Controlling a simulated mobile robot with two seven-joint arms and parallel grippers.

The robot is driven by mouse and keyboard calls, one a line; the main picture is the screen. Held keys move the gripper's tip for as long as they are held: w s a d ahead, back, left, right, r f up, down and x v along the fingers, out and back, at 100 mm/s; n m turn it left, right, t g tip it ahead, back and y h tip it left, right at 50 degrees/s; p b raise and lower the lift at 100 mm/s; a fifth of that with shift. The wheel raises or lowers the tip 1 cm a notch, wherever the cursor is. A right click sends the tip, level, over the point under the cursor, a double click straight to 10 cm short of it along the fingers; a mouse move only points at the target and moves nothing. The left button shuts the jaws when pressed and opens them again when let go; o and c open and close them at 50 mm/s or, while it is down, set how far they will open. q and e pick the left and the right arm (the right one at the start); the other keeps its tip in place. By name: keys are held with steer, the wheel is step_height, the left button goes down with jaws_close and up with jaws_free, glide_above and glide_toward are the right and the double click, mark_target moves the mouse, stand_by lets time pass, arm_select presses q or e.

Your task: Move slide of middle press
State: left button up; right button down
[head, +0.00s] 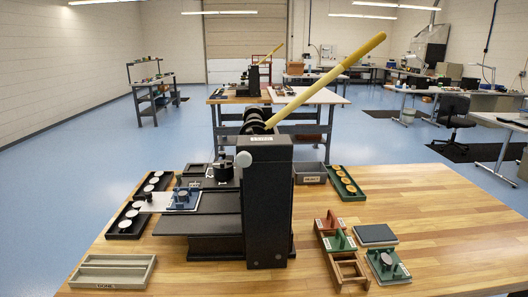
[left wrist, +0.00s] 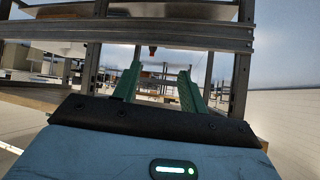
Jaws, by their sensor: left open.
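A black press (head: 267,205) with a long yellow lever (head: 330,80) stands on the wooden table in the head view. The lever is raised up to the right. A flat dark slide (head: 220,203) reaches out to the left of the press body. A blue-grey die plate with a round die (head: 184,198) sits at the left part of the slide. Another press (head: 253,78) stands on a table behind; which one is the middle press I cannot tell. My left gripper (left wrist: 158,72) shows green fingers, open and empty, before a metal frame. Neither gripper shows in the head view.
A black tray with white discs (head: 124,224) lies left of the slide, and a grey tray (head: 112,272) at the front left. A green tray (head: 346,184), a wooden rack (head: 342,255) and a die block (head: 388,266) lie right of the press. The table's right part is clear.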

arm_select(q)
steer(key=shift+n+g, duration=0.5)
steer(key=shift+g, duration=0.2)
steer(key=s, duration=0.1)
steer(key=s+f, duration=0.1)
steer(key=s, duration=0.2)
steer(key=shift+d+f, duration=0.2)
steer(key=shift+f, duration=0.1)
